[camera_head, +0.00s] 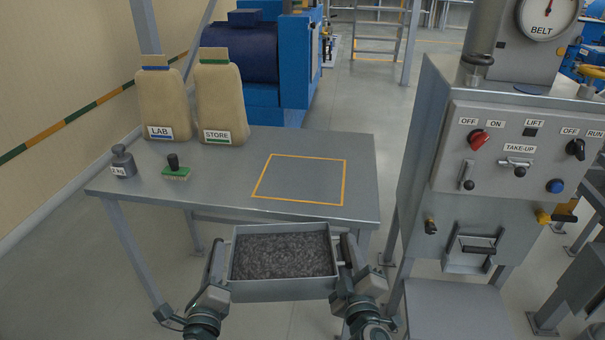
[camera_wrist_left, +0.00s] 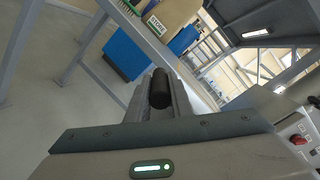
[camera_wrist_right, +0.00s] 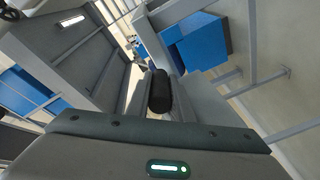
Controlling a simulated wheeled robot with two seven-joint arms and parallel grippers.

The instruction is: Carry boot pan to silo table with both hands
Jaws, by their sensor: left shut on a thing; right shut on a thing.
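The boot pan (camera_head: 278,290) is a grey rectangular tray filled with dark grey granular material, held level in front of the table's near edge. My left gripper (camera_head: 215,265) is shut on its left handle; the dark handle grip (camera_wrist_left: 160,88) shows between the fingers in the left wrist view. My right gripper (camera_head: 350,258) is shut on its right handle; that dark grip (camera_wrist_right: 160,92) shows in the right wrist view. The silo table (camera_head: 225,192) is a grey metal table with a yellow outlined rectangle (camera_head: 300,180), empty, on its right part.
On the table's left stand a LAB sack (camera_head: 163,105), a STORE sack (camera_head: 221,102), a small grey weight (camera_head: 123,160) and a green brush (camera_head: 176,170). A grey control cabinet (camera_head: 515,170) stands to the right. Blue machinery (camera_head: 260,60) is behind.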

